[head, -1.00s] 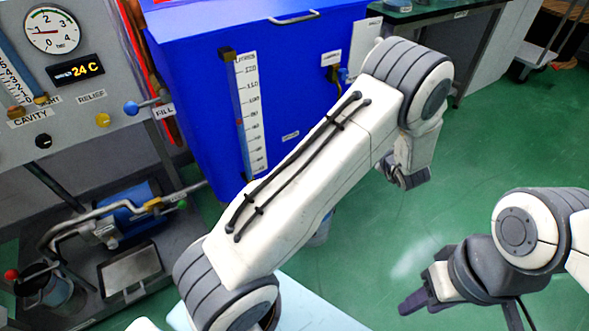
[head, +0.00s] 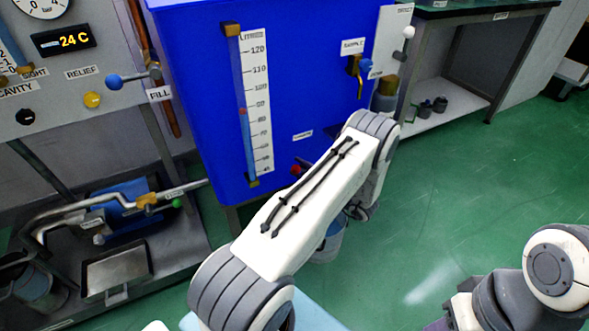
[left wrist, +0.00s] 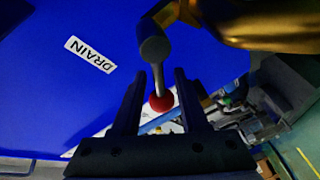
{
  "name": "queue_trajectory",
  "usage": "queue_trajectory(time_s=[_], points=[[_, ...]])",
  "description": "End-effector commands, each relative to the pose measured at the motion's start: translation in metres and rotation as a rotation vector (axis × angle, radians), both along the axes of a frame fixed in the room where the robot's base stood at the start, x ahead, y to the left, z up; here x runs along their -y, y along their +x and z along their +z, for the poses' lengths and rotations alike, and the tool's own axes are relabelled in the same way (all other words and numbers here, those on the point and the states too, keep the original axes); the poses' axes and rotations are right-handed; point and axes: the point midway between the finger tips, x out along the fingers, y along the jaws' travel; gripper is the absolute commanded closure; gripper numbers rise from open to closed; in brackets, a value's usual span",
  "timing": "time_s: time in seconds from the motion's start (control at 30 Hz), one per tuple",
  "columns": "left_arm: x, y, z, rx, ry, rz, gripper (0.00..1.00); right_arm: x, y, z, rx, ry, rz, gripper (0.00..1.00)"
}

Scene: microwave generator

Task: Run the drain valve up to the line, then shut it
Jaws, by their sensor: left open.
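The blue tank (head: 205,60) carries a white litre scale (head: 257,75) with a sight tube and a small red mark beside it. The tank's DRAIN label (left wrist: 90,54) shows in the left wrist view. Near it, the drain lever ends in a red knob (left wrist: 161,102), and a brass body (left wrist: 270,20) is at the upper right. My left gripper (left wrist: 160,90) is open, its fingers either side of the lever and knob; contact is unclear. In the head view my left arm hides most of that gripper. My right gripper (head: 450,315) is cut off at the bottom edge.
A bucket (head: 328,243) stands partly hidden behind my left arm. The FILL lever (head: 114,81) has a blue knob. A pipe bench with a metal tray (head: 117,268) is at lower left. Green floor (head: 440,210) is clear at right.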

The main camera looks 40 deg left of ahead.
Motion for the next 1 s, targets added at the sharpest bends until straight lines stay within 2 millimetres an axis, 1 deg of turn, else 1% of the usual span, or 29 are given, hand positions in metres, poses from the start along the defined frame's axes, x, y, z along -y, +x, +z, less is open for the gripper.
queue_trajectory(time_s=[0.03, 0.2, 0.5, 0.53, 0.57, 0.6, 0.63, 0.67, 1.0], points=[[-0.008, 0.000, -0.002, 0.000, -0.001, 0.003, 0.56, 0.000, 0.000, -0.006, 0.000, 0.000, 0.000, 0.56], [-0.022, 0.001, -0.001, 0.000, -0.001, 0.000, 0.56, 0.000, 0.000, -0.009, 0.000, 0.000, 0.000, 0.56], [-0.025, 0.001, 0.000, -0.001, -0.001, -0.002, 0.56, 0.000, 0.000, -0.009, 0.000, 0.000, 0.000, 0.56], [-0.025, 0.001, 0.000, -0.001, -0.001, -0.002, 0.60, 0.000, 0.000, -0.009, 0.000, 0.000, 0.000, 0.56], [-0.025, 0.001, 0.000, -0.001, -0.001, -0.002, 0.72, 0.000, 0.000, -0.009, 0.000, 0.000, 0.000, 0.56], [-0.025, 0.001, 0.000, -0.001, -0.001, -0.002, 0.87, 0.000, 0.000, -0.009, 0.000, 0.000, 0.000, 0.56], [-0.025, 0.001, 0.000, -0.001, -0.001, -0.002, 0.99, 0.000, 0.000, -0.009, 0.000, 0.000, 0.000, 0.56], [-0.024, 0.001, 0.000, -0.001, -0.001, -0.002, 1.00, 0.000, 0.000, -0.009, 0.000, 0.000, 0.000, 0.56], [-0.025, -0.001, 0.001, -0.002, 0.001, 0.004, 1.00, 0.000, 0.000, -0.009, 0.000, 0.000, 0.000, 0.56]])
